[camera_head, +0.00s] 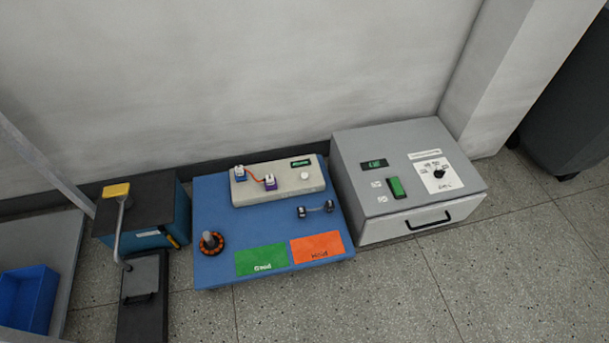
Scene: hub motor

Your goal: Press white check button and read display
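The white check button (304,175) is a small round button on the right part of a beige tester box (280,187). The tester's small dark display (300,162) sits just behind the button and shows green characters too small to read. Two small connectors, one blue and white (240,173) and one purple and white (270,182), stand on the tester, with an orange wire between them. The tester rests at the back of a blue board (215,240). Neither of my grippers shows in the head view.
A grey machine (385,150) with a green switch, dial and drawer stands right. On the board are a green card (262,260), an orange card (317,247), a hub motor part (211,242) and a small metal link (316,209). A lever press (150,220) and blue bin (27,298) are left.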

